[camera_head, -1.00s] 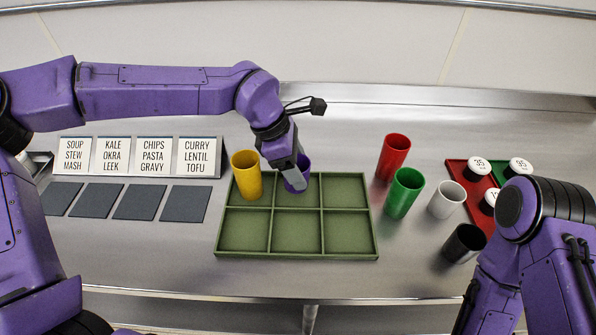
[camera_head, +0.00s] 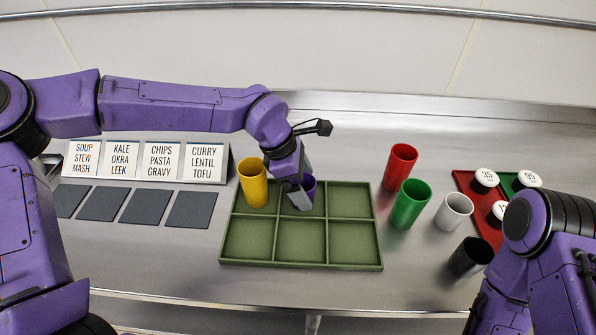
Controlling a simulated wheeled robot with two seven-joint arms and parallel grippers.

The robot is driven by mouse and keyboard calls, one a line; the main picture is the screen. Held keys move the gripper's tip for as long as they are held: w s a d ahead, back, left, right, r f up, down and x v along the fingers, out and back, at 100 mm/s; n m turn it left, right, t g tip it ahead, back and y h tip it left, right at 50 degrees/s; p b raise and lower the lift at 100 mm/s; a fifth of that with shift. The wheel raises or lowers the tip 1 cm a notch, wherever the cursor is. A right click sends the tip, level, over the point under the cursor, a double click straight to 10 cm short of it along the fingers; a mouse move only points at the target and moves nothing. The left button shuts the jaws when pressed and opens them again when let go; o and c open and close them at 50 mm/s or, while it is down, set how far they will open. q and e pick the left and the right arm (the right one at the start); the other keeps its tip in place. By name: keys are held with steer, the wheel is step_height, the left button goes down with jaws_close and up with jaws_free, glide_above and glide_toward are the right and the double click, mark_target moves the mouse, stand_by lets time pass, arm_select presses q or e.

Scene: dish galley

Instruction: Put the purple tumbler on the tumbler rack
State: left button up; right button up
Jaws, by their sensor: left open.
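The green tumbler rack (camera_head: 302,266) lies on the steel counter, with two rows of square compartments. The purple tumbler (camera_head: 309,184) stands in the back middle compartment, mostly hidden behind my left gripper (camera_head: 302,200). My left gripper is open, pointing down at the tumbler; whether it touches the tumbler I cannot tell. A yellow tumbler (camera_head: 253,183) stands in the back left compartment. My right arm is at the right edge; its gripper is out of view.
Red (camera_head: 400,166), green (camera_head: 410,204), white (camera_head: 453,212) and black (camera_head: 469,257) tumblers stand right of the rack. Lidded items (camera_head: 486,177) sit on red and green mats behind my right arm. Menu cards (camera_head: 159,160) and dark pads (camera_head: 146,206) are at the left.

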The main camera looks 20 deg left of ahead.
arm_select(q)
steer(key=v, duration=1.1)
steer(key=shift+r+b, duration=0.25)
steer(key=shift+b, duration=0.1)
